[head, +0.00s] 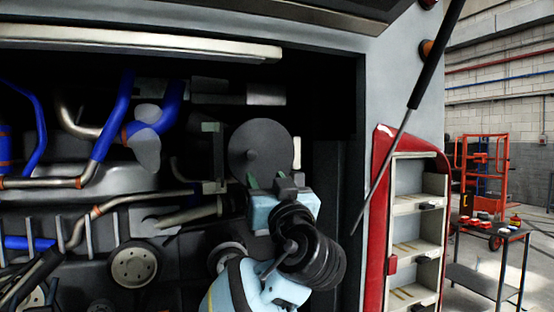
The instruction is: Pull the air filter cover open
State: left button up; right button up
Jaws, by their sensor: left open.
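The air filter cover (266,138) is a dark grey round disc inside the engine bay, right of centre. A small round knob shows on its face, left of the middle. The cover appears closed, facing me. My left gripper (266,181) is open in front of the cover's lower edge, its greenish fingertips pointing up at it. The gripper and my light blue and black wrist hide what lies below the cover. I cannot tell whether the fingers touch the cover. My right gripper is not in view.
Blue and metal pipes (113,115) fill the bay at left. A gas strut (408,115) slants down at the right, beside a red-framed side compartment with shelves (417,222). A workshop cart (488,232) stands farther right. A dark gap lies right of the cover.

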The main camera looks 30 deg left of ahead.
aim_at(252, 155)
pick_arm(q)
jog(key=shift+n+y, duration=0.4)
jog(key=x, duration=0.4)
jog(key=s+r+p+x, duration=0.1)
jog(key=x, duration=0.1)
jog(key=shift+w+a+r, duration=0.15)
jog(key=shift+w+a, duration=0.1)
jog(key=shift+a, duration=0.15)
jog(key=shift+w+a+r+g, duration=0.15)
jog(key=shift+w+a+g, duration=0.15)
jog(key=shift+w+a, duration=0.2)
jog(key=shift+d, duration=0.1)
jog(key=shift+c, duration=0.5)
grip_shut()
